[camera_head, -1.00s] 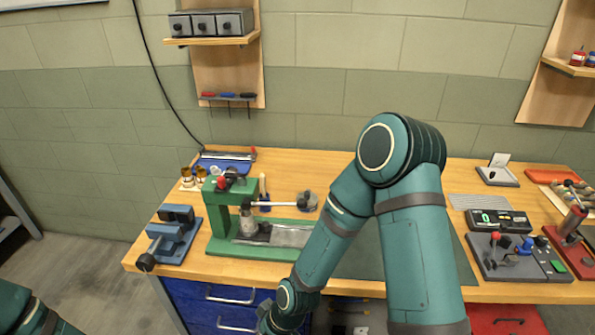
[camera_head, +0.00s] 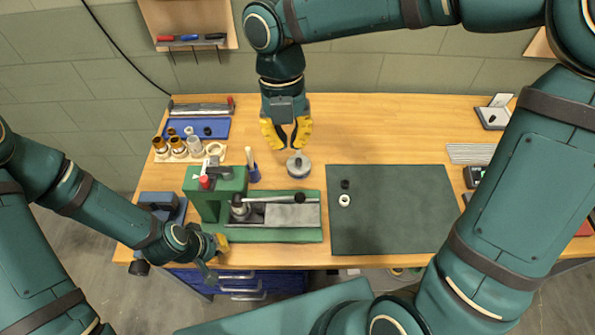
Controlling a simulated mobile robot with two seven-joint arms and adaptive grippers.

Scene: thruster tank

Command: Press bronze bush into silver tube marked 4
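A light wooden holder (camera_head: 205,158) at the back left carries several small cylinders. Some cylinders (camera_head: 177,147) have bronze-coloured tops and one (camera_head: 194,145) looks silver-white. I cannot read a 4 on any of them. The green press (camera_head: 215,195) stands in front of the holder, with a grey ram (camera_head: 239,208) over its bed. My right gripper (camera_head: 286,147) points down behind the press, its yellow fingers apart with nothing visible between them, above and behind a round grey piece (camera_head: 299,164). My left gripper (camera_head: 212,258) is at the press's front left corner, its fingers partly hidden.
A dark mat (camera_head: 390,225) right of the press holds a white ring (camera_head: 344,200) and a small black piece (camera_head: 345,184). A blue vise (camera_head: 160,207) stands left of the press. A blue tray (camera_head: 205,130) lies at the back left. The wooden bench is free behind the mat.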

